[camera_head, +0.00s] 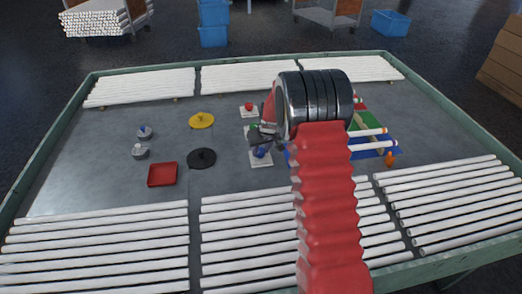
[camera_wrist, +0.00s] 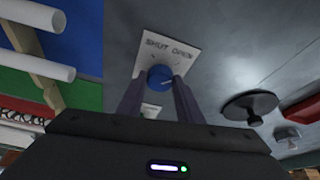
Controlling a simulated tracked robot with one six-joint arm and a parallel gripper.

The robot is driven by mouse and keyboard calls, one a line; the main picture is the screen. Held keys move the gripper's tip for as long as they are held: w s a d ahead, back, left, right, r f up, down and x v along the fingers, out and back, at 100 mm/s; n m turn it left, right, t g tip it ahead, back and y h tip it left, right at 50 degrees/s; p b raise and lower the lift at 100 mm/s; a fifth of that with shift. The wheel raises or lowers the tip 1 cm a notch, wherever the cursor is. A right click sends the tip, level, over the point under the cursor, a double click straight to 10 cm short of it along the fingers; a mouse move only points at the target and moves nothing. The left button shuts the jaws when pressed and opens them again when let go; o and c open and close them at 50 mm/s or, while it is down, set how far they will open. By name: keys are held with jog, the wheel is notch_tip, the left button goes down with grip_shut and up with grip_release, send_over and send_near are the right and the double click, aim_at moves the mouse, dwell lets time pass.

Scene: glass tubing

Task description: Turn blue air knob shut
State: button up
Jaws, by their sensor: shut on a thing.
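The blue air knob (camera_wrist: 160,77) sits on a white plate (camera_wrist: 166,38) marked SHUT and OPEN. A pale line on the knob's face points toward its right side in the wrist view. My gripper (camera_wrist: 159,84) has one dark finger on each side of the knob and is shut on it. In the head view the blue knob (camera_head: 261,153) shows on its white plate (camera_head: 262,162), just below my gripper (camera_head: 262,143). My arm covers part of the area to the right of it.
Green (camera_head: 254,127) and red (camera_head: 249,106) knobs stand farther back. A yellow disc (camera_head: 201,120), black disc (camera_head: 202,157) and red tray (camera_head: 163,174) lie to the left. Coloured mats with white tubes (camera_head: 372,146) and an orange item (camera_head: 390,158) are right. Racked tubes (camera_head: 95,245) line the front.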

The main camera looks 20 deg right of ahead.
jog(key=shift+n, duration=0.6)
jog(key=shift+d+n+y, duration=0.2)
jog(key=shift+n+y, duration=0.6)
jog(key=shift+n, duration=0.6)
jog(key=n, duration=0.2)
jog(key=n+g+y, duration=0.1)
jog(key=n, duration=0.1)
jog(key=shift+w+d+n, duration=0.15)
jog(key=shift+n, duration=0.15)
jog(key=n+g, duration=0.1)
jog(key=n, duration=0.1)
jog(key=n+y, duration=0.1)
jog(key=n, duration=0.2)
jog(key=shift+w+d+g+y, duration=0.2)
jog(key=shift+g+y, duration=0.1)
jog(key=shift+g, duration=0.1)
jog(key=shift+w+n+g, duration=0.15)
jog(key=shift+n+g, duration=0.65)
jog(key=shift+n, duration=1.4)
jog(key=o, duration=1)
jog(key=shift+a, duration=0.1)
jog(key=shift+o, duration=0.2)
jog(key=v, duration=1.3)
jog(key=shift+d+r, duration=0.3)
